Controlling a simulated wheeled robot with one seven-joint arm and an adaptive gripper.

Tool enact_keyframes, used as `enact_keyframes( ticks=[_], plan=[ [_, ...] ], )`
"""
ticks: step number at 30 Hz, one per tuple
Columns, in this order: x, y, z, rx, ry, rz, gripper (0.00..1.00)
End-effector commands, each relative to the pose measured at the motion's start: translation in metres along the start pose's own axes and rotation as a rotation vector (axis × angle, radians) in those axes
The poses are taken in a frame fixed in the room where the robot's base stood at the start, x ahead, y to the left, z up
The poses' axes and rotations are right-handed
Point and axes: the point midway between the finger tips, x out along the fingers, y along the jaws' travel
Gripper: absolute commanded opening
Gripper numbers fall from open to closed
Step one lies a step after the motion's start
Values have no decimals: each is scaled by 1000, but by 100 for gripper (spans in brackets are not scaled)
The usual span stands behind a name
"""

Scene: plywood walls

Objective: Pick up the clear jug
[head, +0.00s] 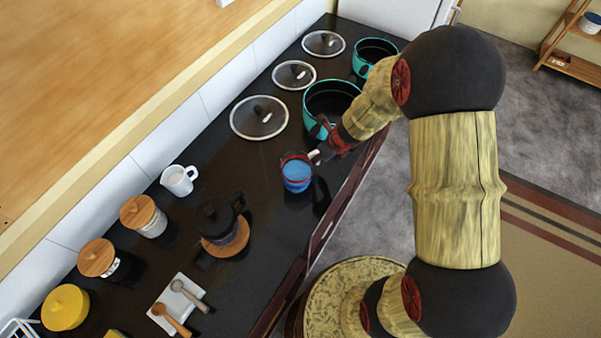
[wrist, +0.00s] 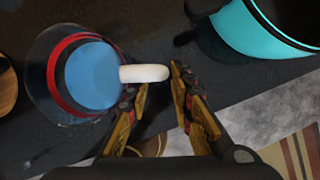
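The clear jug (head: 297,172) stands on the dark counter near its front edge. It has a red band, a blue inside and a white handle. In the wrist view the jug (wrist: 92,76) is at the left, its handle pointing right. My gripper (head: 322,150) is at the handle side of the jug. In the wrist view my gripper (wrist: 158,86) is open, with its fingers apart. The handle crosses the space at the fingertips, its end close to the right finger. I cannot tell whether they touch.
A teal pot (head: 331,103) stands just behind the jug, with another teal pot (head: 371,55) further back. Glass lids (head: 259,117) lie along the wall side. A dark teapot (head: 220,219) on a wooden coaster and a white pitcher (head: 179,180) stand to the left.

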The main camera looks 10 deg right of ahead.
Motion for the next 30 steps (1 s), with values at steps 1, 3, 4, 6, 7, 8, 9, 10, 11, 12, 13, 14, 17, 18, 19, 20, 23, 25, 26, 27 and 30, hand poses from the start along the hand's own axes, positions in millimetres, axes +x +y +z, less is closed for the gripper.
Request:
enact_keyframes(
  ticks=[1, 3, 4, 6, 7, 8, 9, 10, 11, 12, 13, 14, 17, 18, 19, 20, 23, 25, 26, 27, 30],
  plan=[
    [9, 0, -2, 0, 1, 1, 23],
    [21, -2, -3, 0, 1, 1, 23],
    [26, -2, -4, 0, 2, 1, 23],
    [34, -2, -3, -1, 1, 1, 23],
    [38, -2, -4, -1, 2, 2, 23],
    [40, -2, -4, -1, 2, 2, 23],
    [43, -2, -3, -1, 1, 1, 23],
    [44, -2, -2, -1, 0, 1, 23],
    [45, -2, -2, -1, 0, 1, 23],
    [45, -2, -2, -1, 0, 1, 23],
    [46, -2, -2, -1, 0, 1, 23],
    [45, -2, -2, -1, 0, 1, 23],
    [45, -2, -2, -1, 0, 1, 23],
    [45, -2, -2, -1, 0, 1, 22],
    [45, -2, -2, -1, 0, 1, 21],
    [45, -2, -2, -1, 0, 1, 19],
    [45, -2, -2, -1, 0, 1, 13],
    [45, -2, -2, -1, 0, 1, 9],
    [45, -2, -2, -1, 0, 1, 8],
    [45, -2, -2, -1, 0, 1, 5],
    [45, -2, -2, -1, 0, 1, 0]
  ],
)
